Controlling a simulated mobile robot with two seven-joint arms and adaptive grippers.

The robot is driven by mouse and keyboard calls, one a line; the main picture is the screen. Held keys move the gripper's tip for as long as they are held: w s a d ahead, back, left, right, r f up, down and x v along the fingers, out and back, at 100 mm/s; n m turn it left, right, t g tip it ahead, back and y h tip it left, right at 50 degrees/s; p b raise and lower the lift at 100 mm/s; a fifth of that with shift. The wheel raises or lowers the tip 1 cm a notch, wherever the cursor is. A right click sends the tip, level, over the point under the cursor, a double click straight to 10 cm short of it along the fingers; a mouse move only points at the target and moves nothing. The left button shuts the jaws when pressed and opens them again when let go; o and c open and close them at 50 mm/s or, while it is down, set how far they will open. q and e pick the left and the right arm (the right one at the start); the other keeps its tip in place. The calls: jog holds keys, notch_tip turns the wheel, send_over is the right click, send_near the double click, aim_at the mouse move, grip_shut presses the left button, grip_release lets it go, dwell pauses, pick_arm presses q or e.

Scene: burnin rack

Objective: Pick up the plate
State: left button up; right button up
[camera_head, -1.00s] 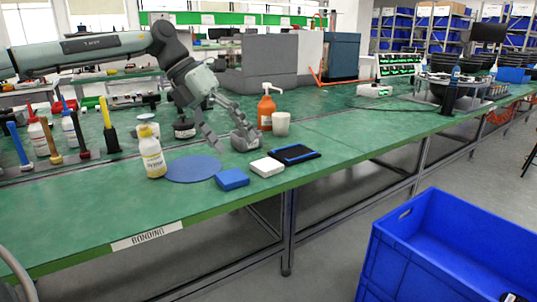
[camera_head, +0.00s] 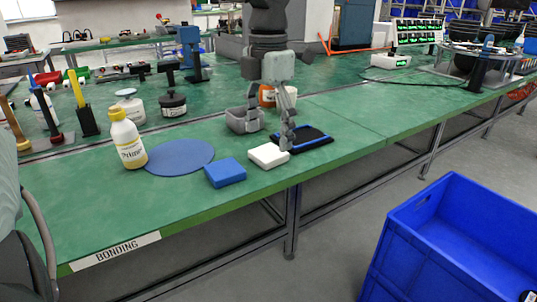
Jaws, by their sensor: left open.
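A flat blue round disc (camera_head: 180,157), which may be the plate, lies on the green bench. A flat black rectangular piece with a blue rim (camera_head: 314,138) lies farther right and could also be the plate. My left gripper (camera_head: 287,138) points down, open, over the left edge of the black piece, just behind the white block. Its fingers show nearly edge-on and hide part of that edge. I cannot tell whether they touch anything. My right gripper is not in view.
A blue block (camera_head: 225,172) and a white block (camera_head: 268,156) lie near the bench's front edge. A yellow-capped bottle (camera_head: 128,142) stands left of the disc. A grey open container (camera_head: 243,121) stands behind. A blue crate (camera_head: 455,245) stands at the lower right.

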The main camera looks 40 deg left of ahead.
aim_at(268, 152)
pick_arm(q)
notch_tip(268, 152, down, 4)
jog(key=shift+r, duration=0.25)
jog(key=shift+w, duration=0.1)
jog(key=c, duration=1.2)
jog(key=shift+r, duration=0.1)
jog(key=shift+c, duration=0.2)
